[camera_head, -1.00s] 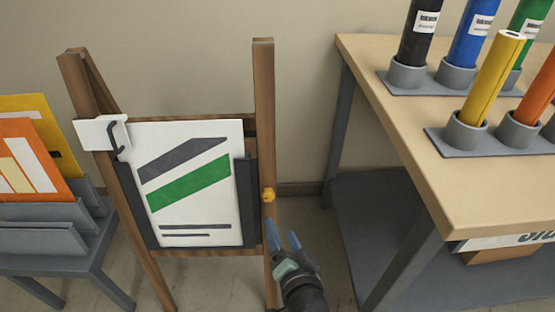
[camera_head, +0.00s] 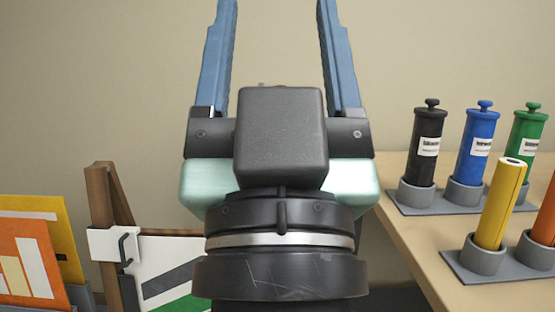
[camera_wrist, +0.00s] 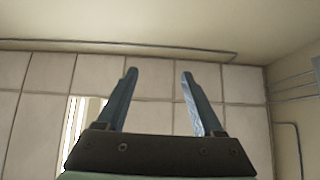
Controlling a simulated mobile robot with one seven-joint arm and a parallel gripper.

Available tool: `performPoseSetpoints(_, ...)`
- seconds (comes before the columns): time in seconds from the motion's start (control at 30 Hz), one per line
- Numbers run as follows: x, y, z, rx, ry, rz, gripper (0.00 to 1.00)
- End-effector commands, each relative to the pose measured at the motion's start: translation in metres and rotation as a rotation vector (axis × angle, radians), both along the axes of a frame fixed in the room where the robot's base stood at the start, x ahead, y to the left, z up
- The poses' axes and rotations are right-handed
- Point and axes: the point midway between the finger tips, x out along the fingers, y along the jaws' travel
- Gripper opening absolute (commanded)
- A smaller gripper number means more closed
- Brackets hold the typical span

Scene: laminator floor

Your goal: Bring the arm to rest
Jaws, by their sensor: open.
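My gripper (camera_head: 278,60) fills the middle of the head view, raised close to the camera with its two blue fingers pointing up. The fingers stand wide apart and nothing is between them. In the wrist view my gripper (camera_wrist: 158,80) is also open and empty, with ceiling tiles and a wall edge beyond it. My wrist hides much of the easel and the wall behind.
A wooden easel (camera_head: 102,205) holds a white sheet (camera_head: 165,252), partly hidden. Orange and yellow boards (camera_head: 30,255) stand at left. At right, a table (camera_head: 405,255) bears black (camera_head: 425,165), blue (camera_head: 474,160), green, yellow and orange tubes in grey holders.

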Motion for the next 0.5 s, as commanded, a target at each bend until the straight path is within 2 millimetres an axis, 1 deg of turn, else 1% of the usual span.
performPoseSetpoints(0.03, -0.025, 0.000, 0.031, -0.009, -0.073, -0.027, 0.69)
performPoseSetpoints(0.07, -0.017, 0.000, 0.046, -0.008, -0.050, -0.023, 0.69)
performPoseSetpoints(0.1, -0.015, 0.000, 0.060, -0.007, -0.044, -0.022, 0.69)
performPoseSetpoints(0.47, -0.013, 0.000, 0.169, -0.007, -0.039, -0.019, 0.69)
performPoseSetpoints(0.5, -0.013, 0.000, 0.181, -0.007, -0.039, -0.017, 0.69)
